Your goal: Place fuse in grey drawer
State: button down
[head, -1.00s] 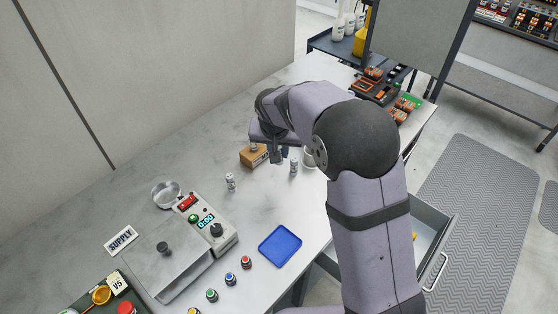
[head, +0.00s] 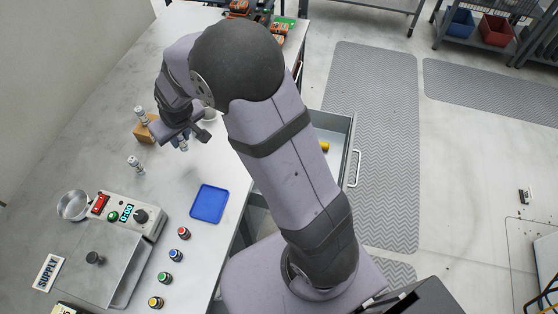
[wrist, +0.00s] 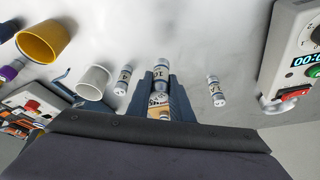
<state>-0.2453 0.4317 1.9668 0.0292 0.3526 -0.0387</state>
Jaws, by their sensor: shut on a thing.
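A small silver-white fuse (head: 140,114) shows at the cardboard box (head: 146,132) in the head view. In the wrist view my gripper (wrist: 160,82) is shut on this fuse (wrist: 161,68), with part of the box behind it. I cannot tell whether the fuse is clear of the box. A second fuse (head: 135,164) stands on the bench, and a third (head: 183,144) stands beside my gripper, partly hidden. Both show in the wrist view, at right (wrist: 215,91) and at left (wrist: 123,80). The grey drawer (head: 350,150) is open at the bench's right side, partly hidden by my arm.
A yellow object (head: 323,147) lies in the drawer. A white cup (wrist: 92,82) and a yellow cup (wrist: 42,40) stand near the fuses. A blue tray (head: 209,203), several buttons (head: 183,233) and a timer box (head: 128,213) occupy the near bench.

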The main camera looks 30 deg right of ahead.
jog(key=shift+m, duration=0.5)
jog(key=s+d, duration=0.5)
jog(key=shift+s+d+f, duration=0.15)
jog(key=shift+d+f, duration=0.1)
jog(key=shift+f, duration=0.05)
jog(key=s+d+r+m+h, duration=0.1)
jog(key=d+r+m, duration=0.15)
jog(key=d, duration=0.45)
jog(key=s+d+f+m+p, duration=0.1)
jog(key=s+d+f+p, duration=0.2)
jog(key=d, duration=0.4)
jog(key=s+d+f+m+h, duration=0.1)
jog(key=s+d+f, duration=0.2)
jog(key=s+d, duration=0.25)
jog(key=s+d+f+m+p, duration=0.1)
jog(key=s+d+f+p, duration=0.2)
jog(key=d, duration=0.5)
notch_tip(320, 180, down, 4)
jog(key=s+d+n+y, duration=0.2)
jog(key=n, duration=0.5)
jog(key=w+a+n+g+y, duration=0.2)
jog(key=a+n, duration=0.6)
jog(key=a, duration=0.2)
jog(key=shift+w+f+b, duration=0.15)
jog(key=shift+f+b, duration=1.05)
jog(key=shift+f, duration=3.7)
